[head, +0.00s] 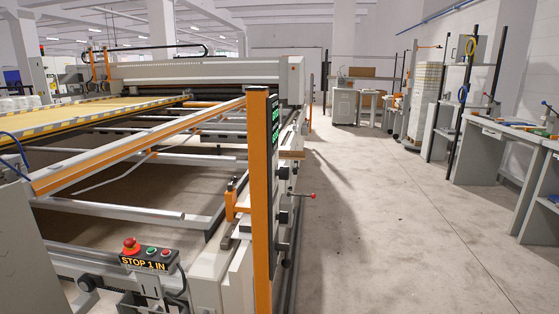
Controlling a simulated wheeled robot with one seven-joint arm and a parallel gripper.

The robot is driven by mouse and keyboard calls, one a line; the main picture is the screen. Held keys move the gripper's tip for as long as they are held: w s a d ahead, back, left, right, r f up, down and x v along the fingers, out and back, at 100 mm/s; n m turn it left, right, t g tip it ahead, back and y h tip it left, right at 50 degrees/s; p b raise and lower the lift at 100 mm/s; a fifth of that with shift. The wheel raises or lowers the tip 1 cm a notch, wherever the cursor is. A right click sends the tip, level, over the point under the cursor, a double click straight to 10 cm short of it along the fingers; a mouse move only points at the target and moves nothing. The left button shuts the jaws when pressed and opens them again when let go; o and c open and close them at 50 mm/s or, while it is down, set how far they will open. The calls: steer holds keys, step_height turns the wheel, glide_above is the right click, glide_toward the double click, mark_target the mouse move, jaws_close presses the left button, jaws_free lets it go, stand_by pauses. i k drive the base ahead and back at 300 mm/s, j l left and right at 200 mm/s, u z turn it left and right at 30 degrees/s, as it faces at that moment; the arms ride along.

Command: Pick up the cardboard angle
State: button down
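I cannot single out the cardboard angle with certainty in the head view. A small flat brown piece (291,154) lies on the side of the gantry machine, just right of the orange post. Another narrow brown piece (228,243) shows low on the near frame, left of the post. Both are too small to tell their material or shape. My gripper is not in view.
The quilting gantry (200,76) fills the left, with an orange post (260,200) and a control box (150,260) with a red button close by. Workbenches (500,132) and racks line the right wall. A wide grey floor aisle (400,230) between them is clear.

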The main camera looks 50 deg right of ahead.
mark_target(288, 155)
steer(key=k, duration=0.3)
steer(key=k+z, duration=0.1)
steer(key=z, duration=0.25)
steer(key=k+z, duration=0.15)
steer(key=z, duration=0.2)
steer(key=k+l+z, duration=0.1)
steer(key=z, duration=2.4)
steer(key=i+l+z, duration=0.1)
steer(key=z, duration=0.3)
steer(key=i+l+z, duration=0.15)
steer(key=l+z, duration=0.25)
steer(key=i+z, duration=0.15)
steer(key=z, duration=0.3)
steer(key=i+l+u, duration=0.1)
steer(key=i+u, duration=0.25)
steer(key=i+l+u, duration=0.15)
steer(key=u, duration=0.15)
steer(key=i+j+u, duration=0.15)
steer(key=i+u, duration=0.15)
steer(key=u, duration=0.15)
steer(key=i+u, duration=0.6)
steer(key=u, duration=0.25)
steer(key=i+u, duration=0.35)
steer(key=i, duration=1.4)
steer(key=i+l, duration=0.1)
steer(key=i, duration=1.85)
steer(key=l+z, duration=0.05)
